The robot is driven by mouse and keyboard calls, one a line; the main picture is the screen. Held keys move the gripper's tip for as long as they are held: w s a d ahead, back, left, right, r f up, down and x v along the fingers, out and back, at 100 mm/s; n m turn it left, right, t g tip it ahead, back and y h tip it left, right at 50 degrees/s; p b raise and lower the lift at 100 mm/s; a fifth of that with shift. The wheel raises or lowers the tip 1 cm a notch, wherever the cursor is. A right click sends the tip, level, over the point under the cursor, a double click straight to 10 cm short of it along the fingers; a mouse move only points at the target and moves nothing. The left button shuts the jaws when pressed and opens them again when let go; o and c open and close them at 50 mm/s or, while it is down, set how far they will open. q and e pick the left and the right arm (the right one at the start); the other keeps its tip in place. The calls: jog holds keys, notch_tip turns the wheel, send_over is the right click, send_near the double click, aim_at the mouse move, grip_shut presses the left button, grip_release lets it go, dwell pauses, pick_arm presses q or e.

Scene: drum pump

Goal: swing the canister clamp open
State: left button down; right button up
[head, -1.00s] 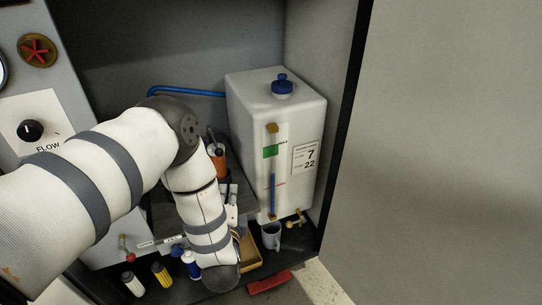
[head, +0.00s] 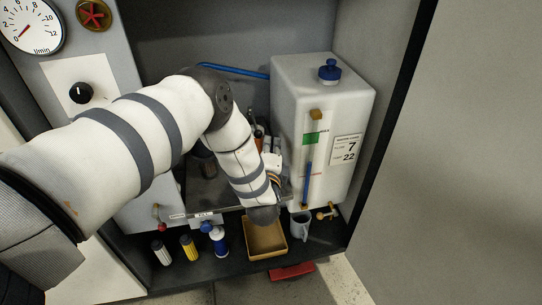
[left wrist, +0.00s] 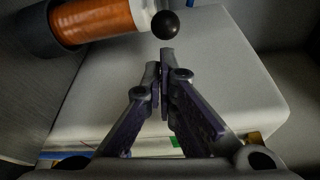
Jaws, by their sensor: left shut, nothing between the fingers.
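In the left wrist view an orange cylinder (left wrist: 100,20) with a dark end and a pale end lies at the upper left. A black ball knob (left wrist: 166,25) shows beside its pale end, probably the clamp's handle; the rest of the clamp is hidden. My left gripper (left wrist: 166,56) is shut and empty, its tips just below the knob in the picture; I cannot tell whether they touch. In the head view my left arm hides most of the orange cylinder (head: 259,136) and the gripper. My right gripper is not in view.
A large white tank (head: 348,105) with a blue cap stands on the right, beside the cabinet's side wall. A tan tray (head: 265,252), a grey mug (head: 301,226) and several small bottles stand below my arm. A red object (head: 292,271) lies at the front edge.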

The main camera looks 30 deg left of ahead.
pick_arm(q)
jog(key=shift+x, duration=0.8)
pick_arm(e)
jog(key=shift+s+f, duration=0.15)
